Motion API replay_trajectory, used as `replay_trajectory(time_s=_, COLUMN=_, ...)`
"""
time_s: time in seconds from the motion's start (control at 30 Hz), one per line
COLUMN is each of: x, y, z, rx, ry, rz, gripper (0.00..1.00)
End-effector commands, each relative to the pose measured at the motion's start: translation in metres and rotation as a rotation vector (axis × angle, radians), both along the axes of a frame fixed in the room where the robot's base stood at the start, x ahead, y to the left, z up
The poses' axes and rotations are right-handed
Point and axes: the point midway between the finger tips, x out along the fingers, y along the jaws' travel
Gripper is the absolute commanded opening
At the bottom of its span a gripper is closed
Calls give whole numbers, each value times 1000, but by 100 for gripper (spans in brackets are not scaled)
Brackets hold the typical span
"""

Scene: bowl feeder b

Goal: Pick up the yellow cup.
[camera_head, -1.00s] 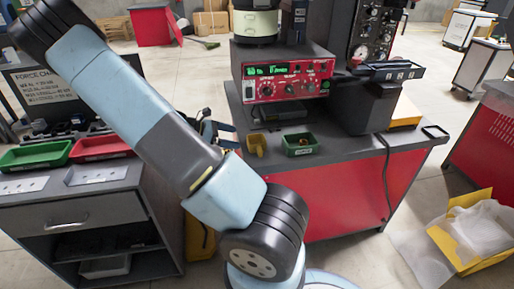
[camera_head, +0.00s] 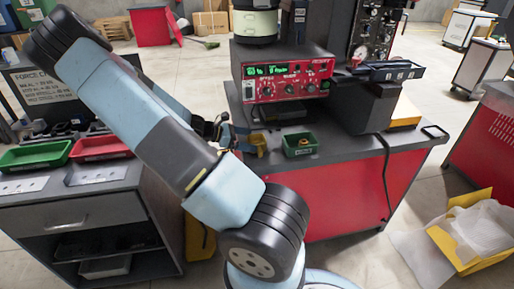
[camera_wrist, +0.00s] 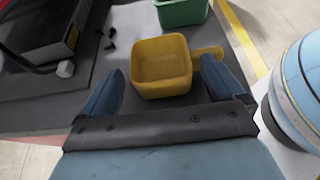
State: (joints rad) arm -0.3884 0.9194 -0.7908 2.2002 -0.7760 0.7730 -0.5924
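The yellow cup (camera_wrist: 162,62) stands upright on the dark bench top, with its handle pointing right in the wrist view. In the head view the cup (camera_head: 259,146) is partly hidden by my gripper. My gripper (camera_wrist: 160,76) is open, with one blue finger at the left of the cup and the other at its right, below the handle. The fingertips reach along the near part of the cup. A gap shows at the left finger; I cannot tell whether the right finger touches the cup or handle.
A green bin (camera_head: 300,147) with small parts stands just right of the cup. A red-fronted control unit (camera_head: 288,86) stands behind. The bench (camera_head: 352,144) has free room right of the bin. Small dark pieces (camera_wrist: 108,41) lie left of the cup in the wrist view.

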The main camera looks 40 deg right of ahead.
Motion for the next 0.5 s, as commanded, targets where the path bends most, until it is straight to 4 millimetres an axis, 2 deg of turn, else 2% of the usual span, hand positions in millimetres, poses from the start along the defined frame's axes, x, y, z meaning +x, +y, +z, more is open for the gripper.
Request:
replay_trajectory(time_s=0.07, x=0, y=0, z=0, rx=0, ry=0, rz=0, gripper=88)
replay_trajectory(time_s=0.5, x=0, y=0, z=0, rx=0, ry=0, rz=0, gripper=45)
